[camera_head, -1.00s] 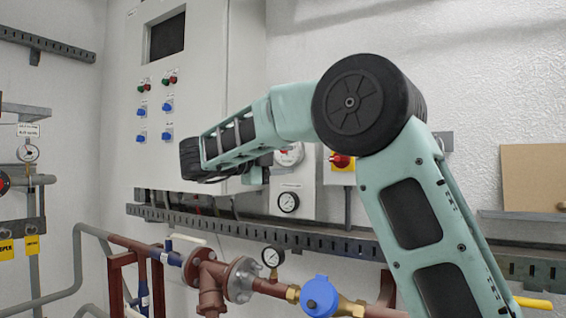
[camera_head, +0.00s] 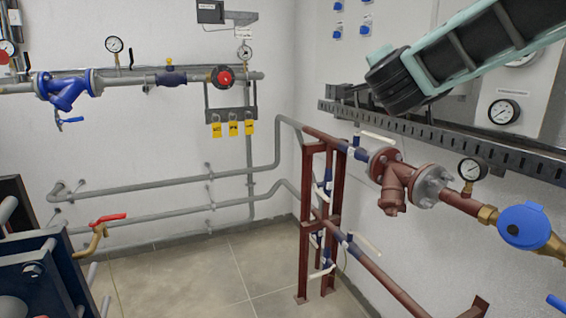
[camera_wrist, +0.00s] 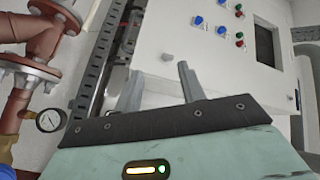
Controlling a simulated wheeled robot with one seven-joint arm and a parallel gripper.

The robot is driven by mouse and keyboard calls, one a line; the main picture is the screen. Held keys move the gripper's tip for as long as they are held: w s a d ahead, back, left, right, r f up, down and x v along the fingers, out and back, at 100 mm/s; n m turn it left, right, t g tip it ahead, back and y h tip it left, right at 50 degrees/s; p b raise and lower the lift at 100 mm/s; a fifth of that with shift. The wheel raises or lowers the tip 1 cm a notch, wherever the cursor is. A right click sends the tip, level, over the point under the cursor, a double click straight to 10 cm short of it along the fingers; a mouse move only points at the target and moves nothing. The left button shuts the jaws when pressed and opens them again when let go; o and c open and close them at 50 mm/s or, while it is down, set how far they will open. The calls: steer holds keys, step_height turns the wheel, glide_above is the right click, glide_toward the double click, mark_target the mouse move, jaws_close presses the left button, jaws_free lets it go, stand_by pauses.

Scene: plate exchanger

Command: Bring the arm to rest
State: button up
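My arm (camera_head: 480,50), pale green with a black round joint, reaches in from the upper right of the head view, in front of the wall. The gripper itself does not show clearly there. In the wrist view my gripper (camera_wrist: 158,80) shows two grey fingers standing apart with nothing between them, so it is open and empty. Beyond the fingers is the white control cabinet (camera_wrist: 190,45) with its coloured buttons and dark screen. I see no contact between the fingers and anything.
A perforated cable tray (camera_head: 440,137) runs along the right wall below my arm. Red-brown pipework with a flanged fitting (camera_head: 395,180), a gauge (camera_head: 470,169) and a blue-capped meter (camera_head: 525,225) lies under it. Grey pipes line the left wall. Tiled floor (camera_head: 190,280) is open in the middle.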

steer(key=s+a+f+n+g+y, duration=0.8)
steer(key=s+a+f+n+y, duration=0.3)
steer(key=s+a+f+n, duration=0.55)
steer(key=s+d+f+n+g+h, duration=0.1)
steer(key=s+d+f+n+g, duration=0.1)
steer(key=s, duration=0.6)
steer(key=s+d+f+n+g+h, duration=0.2)
steer(key=s+d+f+g, duration=0.1)
steer(key=s+f, duration=0.4)
steer(key=s+d+f+n+g+h, duration=0.2)
steer(key=s+d+f+g, duration=0.1)
steer(key=s, duration=0.6)
step_height(320, 180, down, 2)
steer(key=shift+d+f+g, duration=0.1)
steer(key=shift+d+g, duration=0.15)
steer(key=shift+g, duration=0.35)
